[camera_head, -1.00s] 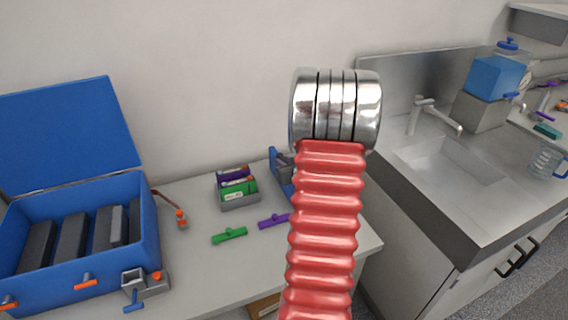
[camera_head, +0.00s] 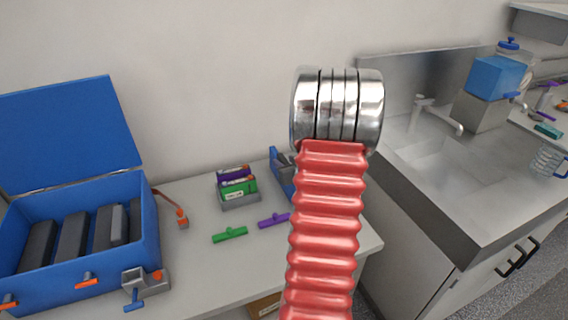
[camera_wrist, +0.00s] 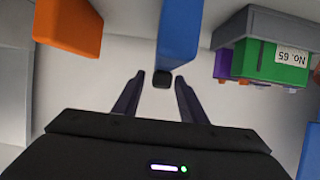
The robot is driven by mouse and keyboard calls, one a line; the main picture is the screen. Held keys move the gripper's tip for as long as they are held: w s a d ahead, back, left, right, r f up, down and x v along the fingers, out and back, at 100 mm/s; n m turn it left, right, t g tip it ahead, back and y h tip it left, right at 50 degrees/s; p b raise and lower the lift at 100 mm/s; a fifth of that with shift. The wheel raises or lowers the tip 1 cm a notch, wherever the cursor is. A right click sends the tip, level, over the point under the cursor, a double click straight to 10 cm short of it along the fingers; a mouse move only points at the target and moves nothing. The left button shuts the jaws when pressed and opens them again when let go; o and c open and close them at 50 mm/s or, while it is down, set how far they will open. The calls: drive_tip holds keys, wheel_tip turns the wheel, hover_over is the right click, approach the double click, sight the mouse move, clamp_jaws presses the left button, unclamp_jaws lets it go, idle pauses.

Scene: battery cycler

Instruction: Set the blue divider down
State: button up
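In the wrist view my gripper (camera_wrist: 160,82) has its two dark fingers spread, with gaps beside a small dark block (camera_wrist: 163,79) between the tips. A blue upright piece (camera_wrist: 181,32) stands just beyond the fingertips, above that block. I cannot tell whether this piece is the blue divider. In the head view a blue object (camera_head: 279,168) stands right of the small card box, partly hidden by my arm. My gripper does not show in the head view. A green bar with a knob (camera_head: 230,234) and a purple bar (camera_head: 273,221) lie on the bench.
The grey card box (camera_head: 240,201) holds green and purple cards; its green card (camera_wrist: 268,62) is close on the right in the wrist view. An orange block (camera_wrist: 68,27) is at the left there. An open blue case (camera_head: 80,270) stands left; a sink (camera_head: 445,165) is right.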

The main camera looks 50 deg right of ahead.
drive_tip(key=v, duration=1.1)
drive_tip(key=shift+s+a+r, duration=0.1)
drive_tip(key=shift+s, duration=0.15)
idle(0.4)
drive_tip(key=w+a+r+n+g, duration=0.1)
drive_tip(key=w+a+r, duration=0.15)
drive_tip(key=a, duration=0.35)
drive_tip(key=w+a+r+g+y, duration=0.1)
drive_tip(key=w+a+r, duration=0.1)
drive_tip(key=a+r, duration=0.35)
drive_tip(key=w+a+r+n+g, duration=0.1)
drive_tip(key=w+a, duration=0.2)
drive_tip(key=a, duration=0.5)
drive_tip(key=s+a+n+g+y, duration=0.1)
drive_tip(key=s+a, duration=0.3)
drive_tip(key=a, duration=0.4)
drive_tip(key=s+a+r+n+g+y, duration=0.1)
drive_tip(key=s+a+y, duration=0.2)
drive_tip(key=a, duration=0.6)
drive_tip(key=s+a+r+n+y, duration=0.1)
drive_tip(key=s+a+n+y, duration=0.1)
drive_tip(key=s+a, duration=0.3)
drive_tip(key=a, duration=0.4)
drive_tip(key=shift+g, duration=0.4)
